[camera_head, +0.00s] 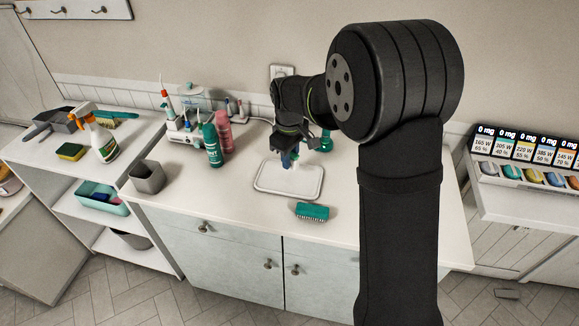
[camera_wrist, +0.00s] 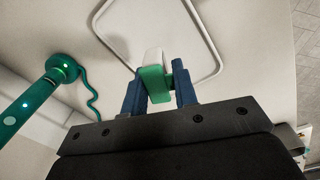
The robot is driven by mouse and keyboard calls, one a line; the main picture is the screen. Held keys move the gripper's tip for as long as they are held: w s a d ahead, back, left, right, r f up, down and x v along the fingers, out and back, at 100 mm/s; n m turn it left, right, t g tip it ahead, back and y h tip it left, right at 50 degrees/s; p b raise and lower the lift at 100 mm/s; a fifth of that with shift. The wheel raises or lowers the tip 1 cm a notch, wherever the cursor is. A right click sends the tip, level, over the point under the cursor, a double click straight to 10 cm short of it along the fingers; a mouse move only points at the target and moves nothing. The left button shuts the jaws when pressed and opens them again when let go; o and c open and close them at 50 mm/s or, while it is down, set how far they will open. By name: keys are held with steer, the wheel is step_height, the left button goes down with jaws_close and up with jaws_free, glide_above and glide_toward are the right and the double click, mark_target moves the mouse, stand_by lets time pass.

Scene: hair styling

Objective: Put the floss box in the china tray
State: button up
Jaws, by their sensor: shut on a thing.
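The china tray (camera_head: 272,188) is a pale, shallow rectangle with a raised rim, lying on the white counter. My gripper (camera_head: 290,160) is above the tray's far part in the head view, pointing down. In the wrist view, my gripper (camera_wrist: 160,92) has its two blue fingers shut on the floss box (camera_wrist: 154,82), a small green and white block. The tray's rim (camera_wrist: 206,30) shows beyond the box in that view. Much of the box is hidden by the fingers in the head view. The gap between box and tray is hard to tell.
A teal brush (camera_head: 312,211) lies in front of the tray. Teal (camera_head: 212,146) and pink (camera_head: 225,132) bottles stand to its left, with a grey cup (camera_head: 147,177) farther left. A green corded device (camera_wrist: 62,68) stands near my gripper. The counter's front left is clear.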

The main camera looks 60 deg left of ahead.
steer(key=shift+s+f, duration=0.1)
steer(key=shift+f, duration=1.95)
steer(key=shift+f, duration=0.2)
steer(key=o, duration=1)
steer(key=shift+r, duration=0.1)
steer(key=r, duration=1.2)
steer(key=shift+s+r, duration=0.15)
steer(key=shift+s, duration=0.05)
